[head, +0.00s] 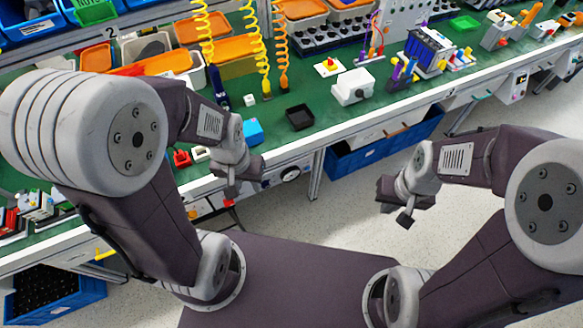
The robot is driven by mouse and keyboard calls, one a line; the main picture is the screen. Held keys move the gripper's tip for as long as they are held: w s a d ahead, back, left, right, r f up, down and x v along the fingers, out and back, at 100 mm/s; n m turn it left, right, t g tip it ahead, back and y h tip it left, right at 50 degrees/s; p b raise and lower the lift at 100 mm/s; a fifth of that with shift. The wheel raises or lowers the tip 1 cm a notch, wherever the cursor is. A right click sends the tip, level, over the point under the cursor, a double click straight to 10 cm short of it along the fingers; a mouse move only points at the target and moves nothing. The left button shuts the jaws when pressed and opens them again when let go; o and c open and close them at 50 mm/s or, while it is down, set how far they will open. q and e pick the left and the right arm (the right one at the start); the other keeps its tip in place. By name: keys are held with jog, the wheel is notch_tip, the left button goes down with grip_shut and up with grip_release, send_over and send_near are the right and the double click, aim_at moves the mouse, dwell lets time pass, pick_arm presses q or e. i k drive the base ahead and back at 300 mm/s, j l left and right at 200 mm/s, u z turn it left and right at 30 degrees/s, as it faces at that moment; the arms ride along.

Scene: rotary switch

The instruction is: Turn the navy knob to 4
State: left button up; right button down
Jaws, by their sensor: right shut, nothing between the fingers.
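A round dark knob (291,174) on a pale dial sits on the front face of the green workbench, just right of my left gripper. It is small here, so its numbers and pointer cannot be read. My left gripper (238,184) is in front of the bench edge, apart from the knob; its fingers are too small and overlapped to show whether they are open. My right gripper (405,215) is shut and empty, over the floor to the right of the knob, well away from the bench.
A red button (228,203) shows below my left gripper. The green bench top (330,125) holds a black tray (299,117), a blue box (252,131) and a white box (352,87). A blue crate (385,142) stands under the bench. The floor around my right gripper is clear.

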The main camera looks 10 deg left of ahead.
aim_at(266, 184)
jog(key=u, duration=0.7)
jog(key=k+j, duration=0.05)
jog(key=j, duration=0.05)
